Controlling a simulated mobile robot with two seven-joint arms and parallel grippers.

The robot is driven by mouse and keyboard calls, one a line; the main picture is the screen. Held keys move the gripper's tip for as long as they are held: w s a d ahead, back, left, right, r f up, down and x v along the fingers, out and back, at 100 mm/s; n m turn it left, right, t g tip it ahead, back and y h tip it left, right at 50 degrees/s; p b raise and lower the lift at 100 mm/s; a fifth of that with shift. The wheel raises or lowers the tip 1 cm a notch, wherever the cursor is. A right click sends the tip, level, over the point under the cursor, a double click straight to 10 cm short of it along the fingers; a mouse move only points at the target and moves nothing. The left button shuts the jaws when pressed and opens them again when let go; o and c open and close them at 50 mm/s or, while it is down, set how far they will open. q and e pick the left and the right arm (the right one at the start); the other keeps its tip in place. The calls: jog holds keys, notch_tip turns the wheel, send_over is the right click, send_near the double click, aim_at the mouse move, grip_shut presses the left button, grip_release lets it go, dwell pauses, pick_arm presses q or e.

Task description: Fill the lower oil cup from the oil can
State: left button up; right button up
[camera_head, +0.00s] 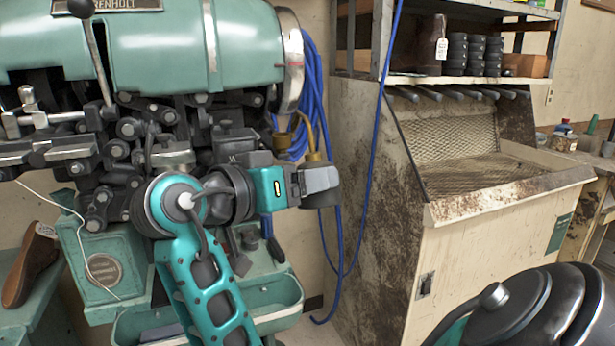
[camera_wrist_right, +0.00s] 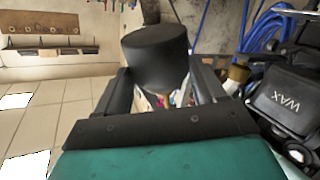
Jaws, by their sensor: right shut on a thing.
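My right gripper (camera_head: 318,180) is beside the lower right part of the green stitching machine (camera_head: 190,50). It is shut on a dark, round-bodied thing, which appears to be the oil can (camera_head: 322,198). In the wrist view, its black cylindrical part (camera_wrist_right: 155,50) sits between the two fingers (camera_wrist_right: 168,95). A curved brass tube (camera_head: 311,143) rises just above the gripper in the head view; I cannot tell whether it is the can's spout. The lower oil cup cannot be made out with certainty. My left gripper is not in view.
Blue hose coils (camera_head: 312,95) hang behind the gripper, with a loop down to the floor. A dirty cream cabinet (camera_head: 385,200) stands to the right. A black box marked WAX (camera_wrist_right: 285,103) is close on the right in the wrist view. A brown shoe (camera_head: 32,262) is at left.

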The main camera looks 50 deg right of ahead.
jog(key=shift+w+d+r+p, duration=0.2)
jog(key=shift+w+r+p, duration=0.2)
jog(key=shift+p, duration=0.3)
jog(key=shift+w+d+r+n+y+p, duration=0.15)
jog(key=shift+w+n+y+p, duration=0.15)
jog(key=shift+n+p, duration=0.15)
jog(key=w+p, duration=0.1)
jog(key=w+d+n+y+p, duration=0.1)
jog(key=w+n+g+p, duration=0.1)
jog(key=p, duration=0.1)
jog(key=shift+d+r, duration=0.35)
jog(key=shift+d, duration=0.05)
jog(key=shift+r, duration=0.1)
